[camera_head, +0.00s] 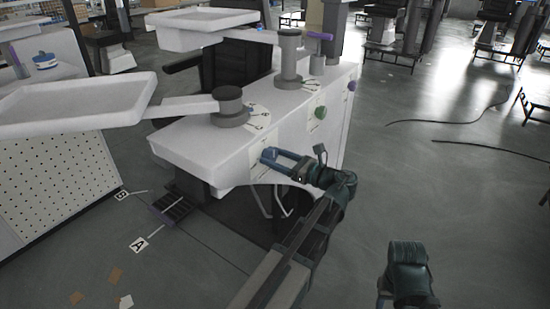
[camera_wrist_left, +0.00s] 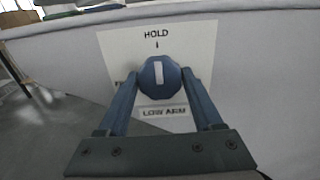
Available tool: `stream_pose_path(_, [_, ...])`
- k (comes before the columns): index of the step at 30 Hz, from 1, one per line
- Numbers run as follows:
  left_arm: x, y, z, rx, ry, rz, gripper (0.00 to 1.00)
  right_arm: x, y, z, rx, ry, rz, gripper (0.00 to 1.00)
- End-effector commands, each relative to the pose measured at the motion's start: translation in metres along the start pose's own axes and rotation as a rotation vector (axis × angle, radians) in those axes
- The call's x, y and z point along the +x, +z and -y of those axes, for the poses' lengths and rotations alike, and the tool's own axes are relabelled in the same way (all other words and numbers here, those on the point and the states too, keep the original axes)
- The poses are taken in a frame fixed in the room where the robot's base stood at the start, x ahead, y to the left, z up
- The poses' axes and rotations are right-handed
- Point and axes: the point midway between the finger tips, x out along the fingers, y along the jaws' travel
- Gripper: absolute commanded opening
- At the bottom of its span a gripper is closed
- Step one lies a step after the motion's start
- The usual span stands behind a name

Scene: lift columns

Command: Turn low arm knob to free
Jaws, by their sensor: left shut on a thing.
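The low arm knob (camera_wrist_left: 158,76) is a blue, many-sided knob on a white plate (camera_wrist_left: 188,45) marked HOLD at the top and LOW ARM below. Its white mark points up, tilted slightly left, near the HOLD tick. A label at the plate's left is mostly hidden by a finger. My left gripper (camera_wrist_left: 160,92) is shut on the knob, one blue finger on each side. In the head view the left gripper (camera_head: 276,157) reaches the front face of the white cabinet (camera_head: 215,145), and the knob is mostly hidden there. My right gripper is not in view.
A green knob (camera_head: 320,112) and a purple knob (camera_head: 352,86) sit farther along the cabinet face. Two white tray arms swing out left from grey pivots, the lower tray (camera_head: 75,105) nearest. A black pedal (camera_head: 175,205) lies on the floor. Floor at right is mostly clear, with cables.

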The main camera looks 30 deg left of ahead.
Motion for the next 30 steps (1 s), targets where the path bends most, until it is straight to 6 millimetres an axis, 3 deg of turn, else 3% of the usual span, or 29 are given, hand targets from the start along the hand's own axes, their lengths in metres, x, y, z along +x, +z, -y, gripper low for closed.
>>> stream_pose_path(11, [-0.0002,-0.0001,0.0000,-0.117,0.000,0.000,0.12,0.0000,0.0000,0.0000,0.000,0.000,0.000,0.50])
stream_pose_path(30, [-0.0003,-0.0002,-0.0001,-0.704,0.000,-0.001,0.12,0.0001,0.0000,0.0000,0.000,0.000,0.000,0.50])
